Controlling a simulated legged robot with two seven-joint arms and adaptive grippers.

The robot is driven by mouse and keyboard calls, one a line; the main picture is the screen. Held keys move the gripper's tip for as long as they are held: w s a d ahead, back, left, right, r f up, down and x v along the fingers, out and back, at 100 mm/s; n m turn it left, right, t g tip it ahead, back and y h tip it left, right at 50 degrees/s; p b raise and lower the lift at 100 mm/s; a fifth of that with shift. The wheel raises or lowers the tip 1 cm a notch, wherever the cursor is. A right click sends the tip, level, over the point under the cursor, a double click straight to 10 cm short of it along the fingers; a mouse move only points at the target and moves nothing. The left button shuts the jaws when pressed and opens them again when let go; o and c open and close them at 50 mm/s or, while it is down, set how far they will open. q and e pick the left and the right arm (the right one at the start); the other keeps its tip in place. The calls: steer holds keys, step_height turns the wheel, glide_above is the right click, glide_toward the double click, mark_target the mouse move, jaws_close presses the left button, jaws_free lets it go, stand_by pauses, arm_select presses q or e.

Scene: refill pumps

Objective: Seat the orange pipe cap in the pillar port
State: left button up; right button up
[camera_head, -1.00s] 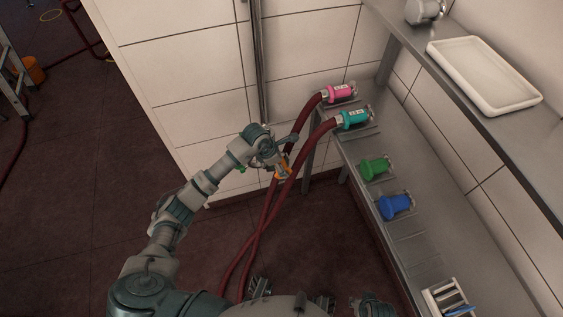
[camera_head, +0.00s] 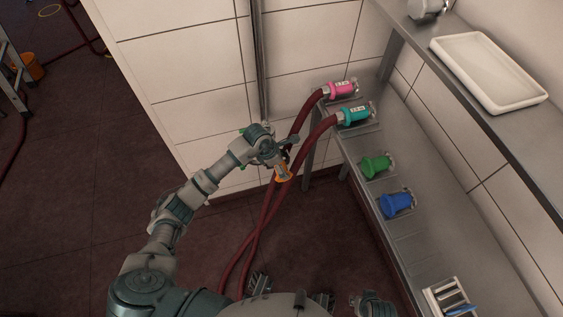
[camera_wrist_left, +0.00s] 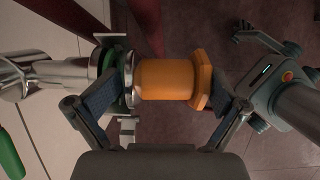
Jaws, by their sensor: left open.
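The orange pipe cap (camera_wrist_left: 168,80) lies between the two fingers of my left gripper (camera_wrist_left: 160,104) in the left wrist view. The fingers stand apart at its two ends. The cap's metal-ringed end faces the green-ringed pillar port (camera_wrist_left: 108,72) on a metal pipe and appears up against it. I cannot tell whether it is fully seated. The wrist hides most of the port there. I cannot clearly make out my right gripper.
Two red hoses with pink (camera_head: 342,88) and teal (camera_head: 354,115) couplings hang from the steel shelf (camera_head: 420,235), close right of my left gripper. Green (camera_head: 376,166) and blue (camera_head: 396,204) caps sit on that shelf. A white tray (camera_head: 462,42) lies higher up.

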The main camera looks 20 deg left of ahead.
arm_select(q)
steer(key=v, duration=0.8)
steer(key=shift+w, duration=0.15)
steer(key=shift+d+r, duration=0.1)
